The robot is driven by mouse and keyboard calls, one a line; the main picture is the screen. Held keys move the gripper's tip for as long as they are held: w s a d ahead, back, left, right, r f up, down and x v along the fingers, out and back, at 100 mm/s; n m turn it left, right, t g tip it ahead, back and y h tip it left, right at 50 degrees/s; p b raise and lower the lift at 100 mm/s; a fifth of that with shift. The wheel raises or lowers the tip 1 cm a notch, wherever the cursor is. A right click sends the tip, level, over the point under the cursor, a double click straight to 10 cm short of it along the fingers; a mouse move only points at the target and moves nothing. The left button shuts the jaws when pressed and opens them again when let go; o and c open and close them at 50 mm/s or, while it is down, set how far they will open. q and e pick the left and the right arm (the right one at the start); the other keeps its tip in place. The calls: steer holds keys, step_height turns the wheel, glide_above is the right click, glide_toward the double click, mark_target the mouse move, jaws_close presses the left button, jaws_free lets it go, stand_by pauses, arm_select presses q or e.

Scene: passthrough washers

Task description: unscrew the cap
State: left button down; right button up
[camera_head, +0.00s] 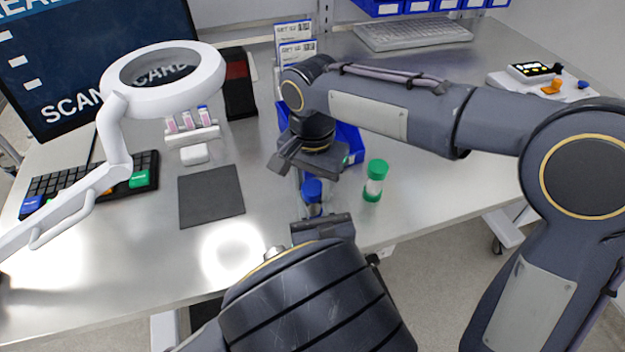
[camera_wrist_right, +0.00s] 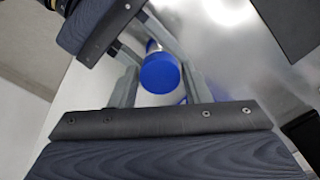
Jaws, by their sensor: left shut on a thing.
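A small container with a blue cap (camera_head: 312,188) is near the table's front edge. My left gripper (camera_head: 313,212), coming in from the bottom of the head view, is shut on this container below its cap. My right gripper (camera_head: 306,182) points down from above at the blue cap. In the right wrist view the blue cap (camera_wrist_right: 160,73) lies between the two grey fingers of my right gripper (camera_wrist_right: 161,85), which are apart with narrow gaps beside it. Most of the container's body is hidden, and I cannot tell whether the fingers are level with the cap.
A green-capped container (camera_head: 375,181) stands upright to the right. A blue bin (camera_head: 349,140) is behind my right gripper. A dark mat (camera_head: 211,196), a white ring lamp (camera_head: 163,78), a keyboard (camera_head: 145,170) and a rack with tubes (camera_head: 192,136) are to the left. The table's right part is mostly clear.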

steer(key=c, duration=0.7)
steer(key=shift+o, duration=0.2)
steer(key=n, duration=1)
steer(key=shift+n, duration=0.3)
steer(key=n, duration=1.1)
steer(key=shift+r, duration=0.15)
steer(key=shift+r, duration=1.05)
